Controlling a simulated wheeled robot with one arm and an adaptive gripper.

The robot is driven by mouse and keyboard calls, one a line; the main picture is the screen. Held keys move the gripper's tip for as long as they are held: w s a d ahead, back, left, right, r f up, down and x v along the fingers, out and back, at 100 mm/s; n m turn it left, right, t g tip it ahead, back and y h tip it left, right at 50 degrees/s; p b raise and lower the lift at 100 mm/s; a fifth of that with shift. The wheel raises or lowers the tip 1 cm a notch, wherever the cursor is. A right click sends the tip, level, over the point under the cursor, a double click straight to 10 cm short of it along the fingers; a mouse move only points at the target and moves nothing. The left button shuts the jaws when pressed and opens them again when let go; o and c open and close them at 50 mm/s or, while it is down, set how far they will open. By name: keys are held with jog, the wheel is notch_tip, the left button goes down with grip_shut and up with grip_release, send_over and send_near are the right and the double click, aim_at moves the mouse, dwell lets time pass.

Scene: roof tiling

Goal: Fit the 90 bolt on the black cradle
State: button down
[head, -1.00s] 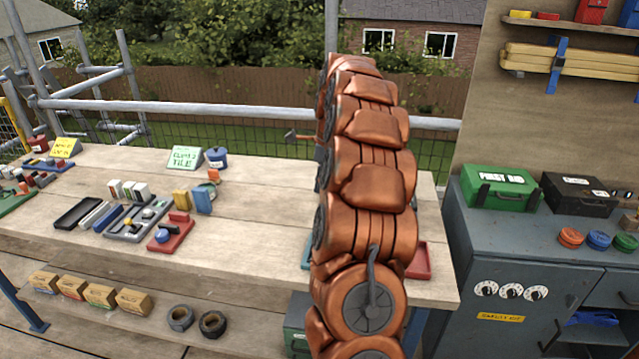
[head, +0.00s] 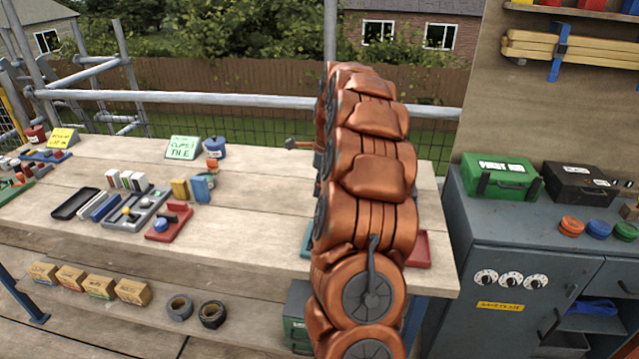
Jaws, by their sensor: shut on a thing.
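A black, shallow, open tray-like piece (head: 75,204) lies on the bench at left; I cannot tell if it is the black cradle. A grey tray (head: 120,225) beside it holds small parts, among them a yellow one. A red tray (head: 185,229) to its right holds a blue round piece (head: 161,224) and a dark piece. No "90" marking is readable, so I cannot pick out the bolt. My orange arm stands upright over the bench's right part and hides my gripper. A small brown-tipped grey piece (head: 300,144) juts out left of the arm; whether it is held is unclear.
A green-lettered sign (head: 184,147), a blue pot (head: 215,147) and blue and yellow blocks (head: 200,189) stand on the bench (head: 260,190). Bare planks lie between them and my arm. A grey cabinet (head: 520,265) with a green first aid box (head: 500,180) is at right.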

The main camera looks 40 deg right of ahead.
jog(key=shift+f+b, duration=0.9)
jog(key=shift+f, duration=1.55)
jog(key=shift+f+b, duration=0.4)
jog(key=shift+f, duration=0.1)
dwell(0.5)
jog(key=c, duration=1.1)
grip_release()
jog(key=shift+r, duration=0.1)
jog(key=shift+r+p, duration=0.9)
jog(key=shift+r, duration=2.5)
jog(key=shift+a, duration=0.1)
